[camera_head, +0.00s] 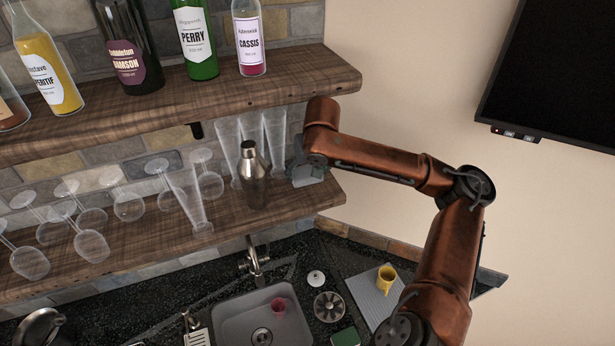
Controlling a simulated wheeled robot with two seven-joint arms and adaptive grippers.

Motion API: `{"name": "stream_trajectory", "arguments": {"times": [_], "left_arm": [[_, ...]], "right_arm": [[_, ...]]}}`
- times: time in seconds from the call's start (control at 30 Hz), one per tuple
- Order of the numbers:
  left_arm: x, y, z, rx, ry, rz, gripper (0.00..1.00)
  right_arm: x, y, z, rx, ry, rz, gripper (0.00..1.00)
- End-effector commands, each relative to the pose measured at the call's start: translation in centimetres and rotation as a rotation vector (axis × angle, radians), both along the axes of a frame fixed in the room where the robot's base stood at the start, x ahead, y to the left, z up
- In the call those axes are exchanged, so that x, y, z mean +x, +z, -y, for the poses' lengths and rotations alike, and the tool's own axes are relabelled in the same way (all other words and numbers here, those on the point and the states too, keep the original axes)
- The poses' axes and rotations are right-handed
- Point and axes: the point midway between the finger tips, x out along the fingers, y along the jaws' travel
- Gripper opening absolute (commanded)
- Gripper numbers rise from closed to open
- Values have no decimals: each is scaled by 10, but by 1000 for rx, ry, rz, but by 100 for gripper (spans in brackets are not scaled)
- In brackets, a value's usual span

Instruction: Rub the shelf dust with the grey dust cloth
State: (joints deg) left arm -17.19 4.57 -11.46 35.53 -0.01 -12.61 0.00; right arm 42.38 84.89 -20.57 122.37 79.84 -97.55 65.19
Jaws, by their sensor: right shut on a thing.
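My right arm reaches in from the right. Its gripper (298,166) is at the right end of the lower shelf (305,196), just right of a metal shaker. It is shut on the grey dust cloth (308,178), a small pale grey piece showing below the gripper. The cloth is at the shelf top; I cannot tell whether it touches the wood. The fingers are mostly hidden by the wrist. I cannot make out the dust on the shelf. My left gripper is not in view.
The shaker (252,176) and tall clear glasses (274,130) stand close left of the gripper. Several stemmed glasses fill the shelf further left. The upper shelf (285,82) with bottles is above. A sink (262,318) and yellow mug (386,278) are below.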

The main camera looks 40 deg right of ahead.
Motion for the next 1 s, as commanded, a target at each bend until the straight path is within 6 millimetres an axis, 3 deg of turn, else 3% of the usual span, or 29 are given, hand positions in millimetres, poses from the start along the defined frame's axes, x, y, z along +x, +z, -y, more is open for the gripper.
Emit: {"name": "stream_trajectory", "arguments": {"times": [0.37, 0.7, 1.0], "left_arm": [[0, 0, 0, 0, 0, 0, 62], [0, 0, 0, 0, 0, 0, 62], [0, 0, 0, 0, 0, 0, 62]], "right_arm": [[0, 4, 0, 0, 0, 2, 41], [1, 30, 0, 0, 0, 2, 41], [0, 31, 0, 0, 0, 1, 41]]}}
